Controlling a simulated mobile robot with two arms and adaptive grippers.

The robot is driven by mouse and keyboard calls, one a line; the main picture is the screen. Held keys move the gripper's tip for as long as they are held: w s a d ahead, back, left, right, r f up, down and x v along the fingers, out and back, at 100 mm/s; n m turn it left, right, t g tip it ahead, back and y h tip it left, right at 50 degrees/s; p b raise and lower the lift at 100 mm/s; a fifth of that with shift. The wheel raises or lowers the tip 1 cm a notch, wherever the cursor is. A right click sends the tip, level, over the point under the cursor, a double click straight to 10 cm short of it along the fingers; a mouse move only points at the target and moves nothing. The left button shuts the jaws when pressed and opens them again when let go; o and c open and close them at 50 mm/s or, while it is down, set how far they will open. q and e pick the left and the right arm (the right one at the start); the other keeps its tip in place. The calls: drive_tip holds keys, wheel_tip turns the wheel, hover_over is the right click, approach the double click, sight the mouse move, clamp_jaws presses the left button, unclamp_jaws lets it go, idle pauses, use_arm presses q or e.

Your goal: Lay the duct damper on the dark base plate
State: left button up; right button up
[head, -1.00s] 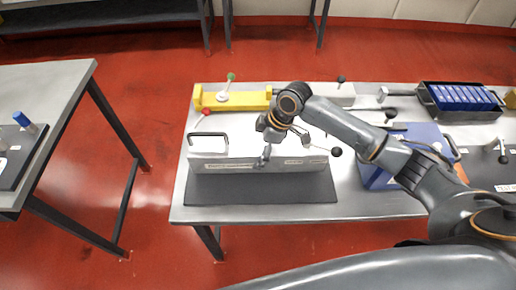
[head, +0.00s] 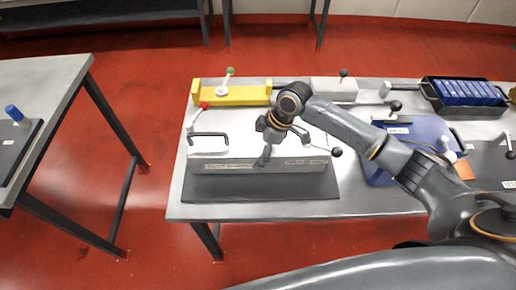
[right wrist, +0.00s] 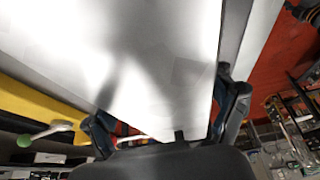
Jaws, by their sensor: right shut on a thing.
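The duct damper appears to be the long pale grey box (head: 225,165) with a black handle on its left and a black-knobbed lever on its right. It is over the dark base plate (head: 260,188), whose front strip shows. I cannot tell whether its underside touches the plate. My right gripper (head: 267,150) is shut on the box near its middle from above. In the right wrist view its fingers (right wrist: 168,118) sit either side of the box's bright flat surface (right wrist: 155,60). My left gripper is not in view.
Behind the box stands a yellow fixture (head: 235,95) with green- and red-knobbed levers. To the right are a blue case (head: 418,135) and a black tray of blue cells (head: 465,92). Another table (head: 55,75) stands at the left, across a gap of red floor.

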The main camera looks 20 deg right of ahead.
drive_tip(key=shift+f, duration=0.4)
drive_tip(key=o, duration=1.7)
drive_tip(key=shift+s+f, duration=0.1)
drive_tip(key=v, duration=1.2)
